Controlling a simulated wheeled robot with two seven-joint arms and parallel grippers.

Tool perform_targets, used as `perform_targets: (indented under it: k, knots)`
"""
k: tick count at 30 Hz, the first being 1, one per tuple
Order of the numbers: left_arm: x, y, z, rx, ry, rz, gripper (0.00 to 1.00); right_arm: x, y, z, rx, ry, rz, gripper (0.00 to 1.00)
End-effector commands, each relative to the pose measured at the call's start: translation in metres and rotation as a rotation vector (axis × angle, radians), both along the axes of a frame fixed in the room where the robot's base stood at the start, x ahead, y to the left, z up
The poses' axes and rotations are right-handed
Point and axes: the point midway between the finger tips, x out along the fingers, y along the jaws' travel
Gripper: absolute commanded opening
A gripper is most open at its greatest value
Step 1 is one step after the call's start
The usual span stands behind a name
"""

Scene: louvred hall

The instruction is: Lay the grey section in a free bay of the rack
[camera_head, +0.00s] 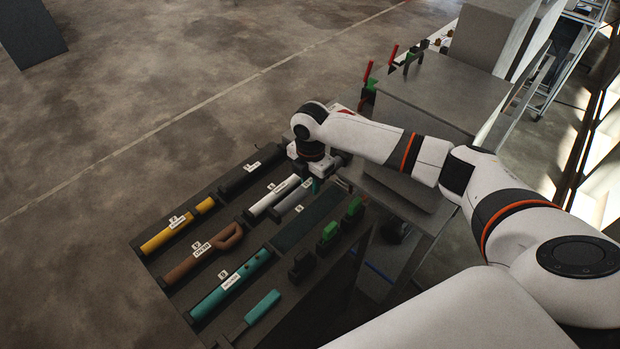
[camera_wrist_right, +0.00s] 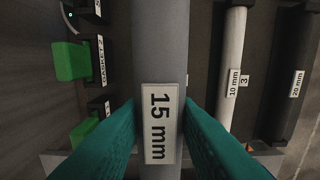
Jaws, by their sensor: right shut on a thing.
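The grey section (camera_head: 290,200) is a round bar that also shows in the wrist view (camera_wrist_right: 160,40), with a white "15 mm" label. My right gripper (camera_head: 316,184) is shut on it; its teal fingers (camera_wrist_right: 160,108) press both sides by the label. The rack (camera_head: 222,268) is dark, with several numbered bays. In the head view the section lies beside the white bar, at the upper end of an empty-looking dark bay (camera_head: 306,224). I cannot tell whether it touches the rack. My left gripper is not in view.
Other bays hold a white bar (camera_head: 272,198), black bar (camera_head: 249,171), yellow bar (camera_head: 165,237), brown piece (camera_head: 202,257) and teal piece (camera_head: 232,285). Green blocks (camera_head: 330,231) line the right edge, with a teal-handled thing (camera_head: 262,305) near the front. A grey cabinet (camera_head: 440,90) stands behind.

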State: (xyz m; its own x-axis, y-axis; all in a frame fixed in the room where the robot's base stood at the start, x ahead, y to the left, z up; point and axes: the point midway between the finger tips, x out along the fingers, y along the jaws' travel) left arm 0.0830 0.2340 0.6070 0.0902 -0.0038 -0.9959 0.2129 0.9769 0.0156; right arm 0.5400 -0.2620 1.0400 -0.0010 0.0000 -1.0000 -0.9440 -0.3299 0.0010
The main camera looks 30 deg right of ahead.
Motion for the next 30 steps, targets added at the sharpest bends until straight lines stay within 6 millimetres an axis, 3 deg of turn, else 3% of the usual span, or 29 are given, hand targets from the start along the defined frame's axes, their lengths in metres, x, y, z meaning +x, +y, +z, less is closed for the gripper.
perform_targets:
  k: [16, 30]
  knots:
    - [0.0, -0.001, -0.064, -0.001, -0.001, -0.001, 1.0, 0.0, 0.0, -0.062, 0.0, -0.002, 0.0, 0.0]
    - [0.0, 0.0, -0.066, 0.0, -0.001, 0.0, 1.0, 0.0, 0.0, -0.085, 0.002, -0.002, 0.0, 0.0]
